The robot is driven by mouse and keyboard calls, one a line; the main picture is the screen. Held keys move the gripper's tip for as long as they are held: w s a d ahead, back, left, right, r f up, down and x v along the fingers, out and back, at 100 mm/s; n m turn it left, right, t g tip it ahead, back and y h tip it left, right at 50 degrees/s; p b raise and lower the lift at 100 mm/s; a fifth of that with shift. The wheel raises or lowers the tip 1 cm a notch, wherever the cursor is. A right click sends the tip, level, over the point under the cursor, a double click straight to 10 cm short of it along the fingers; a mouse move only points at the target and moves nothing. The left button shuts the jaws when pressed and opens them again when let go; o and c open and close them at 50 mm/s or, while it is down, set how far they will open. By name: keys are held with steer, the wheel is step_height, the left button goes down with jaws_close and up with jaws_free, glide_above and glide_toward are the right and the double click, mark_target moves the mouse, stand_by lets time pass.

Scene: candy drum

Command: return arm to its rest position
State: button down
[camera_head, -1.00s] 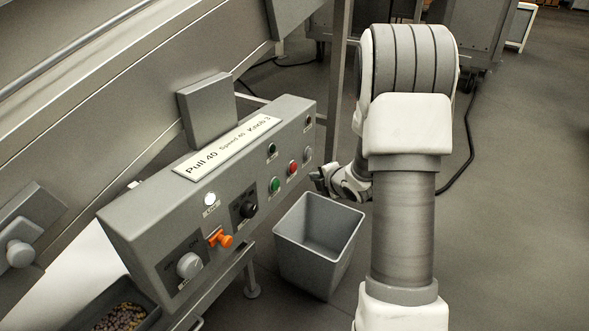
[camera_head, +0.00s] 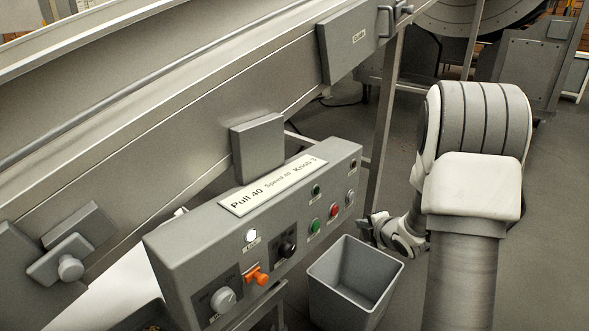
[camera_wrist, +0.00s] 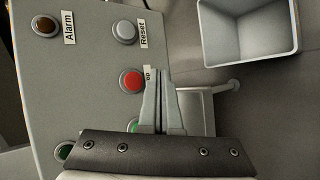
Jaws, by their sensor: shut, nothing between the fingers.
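My gripper (camera_head: 368,224) hangs in front of the right end of the grey control panel (camera_head: 190,252), above and beside the grey bin. Its two fingers (camera_wrist: 161,100) are together and empty in the wrist view. They appear beside the red button (camera_wrist: 131,80) in that picture; I cannot tell the gap in depth. My arm (camera_head: 470,185) stands at the right of the head view, bent at the elbow, with the forearm reaching behind it toward the panel.
The panel carries an orange lever (camera_head: 256,276), knobs, buttons and a label plate (camera_head: 273,187). The open, empty-looking bin (camera_head: 355,285) stands below the gripper. A large metal conveyor frame (camera_head: 190,110) slopes behind the panel. Floor at the far right is clear.

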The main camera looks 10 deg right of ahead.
steer(key=s+a+r+m+g+h, duration=0.1)
steer(key=s+a+r+m+h, duration=0.1)
steer(key=s+r+m, duration=0.4)
steer(key=s+a+r+m+g+h, duration=0.1)
steer(key=s+a+r+m+h, duration=0.2)
steer(key=r, duration=0.6)
steer(key=s+a+r+m+g+y, duration=0.2)
steer(key=s+a+m, duration=0.4)
steer(key=s, duration=0.5)
steer(key=s+a+r+m+g+y, duration=0.2)
steer(key=s+a+m, duration=0.35)
steer(key=s, duration=0.55)
step_height(320, 180, up, 26)
steer(key=p, duration=2.6)
steer(key=shift+a, duration=0.35)
steer(key=shift+n, duration=0.25)
